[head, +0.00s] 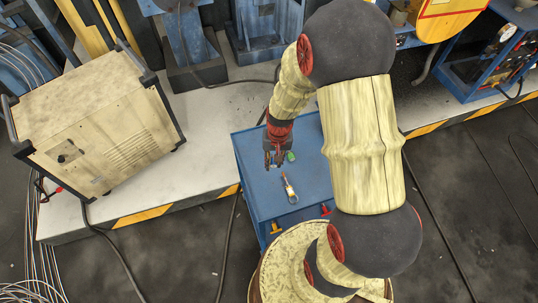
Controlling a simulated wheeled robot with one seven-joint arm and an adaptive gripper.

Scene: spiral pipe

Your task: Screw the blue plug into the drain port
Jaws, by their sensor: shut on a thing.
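My gripper (275,157) points down over the top of a blue box (312,178), near its left side. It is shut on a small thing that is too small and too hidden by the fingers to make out. I cannot pick out the blue plug or the drain port for certain against the blue top. A small green piece (291,156) is just right of my gripper; I cannot tell whether they touch.
A slim tool-like item (289,190) in white and orange lies on the box top, nearer to me. Orange latches (276,228) are on the box's front. A beige machine (98,122) stands on the striped platform at left. Cables cross the dark floor.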

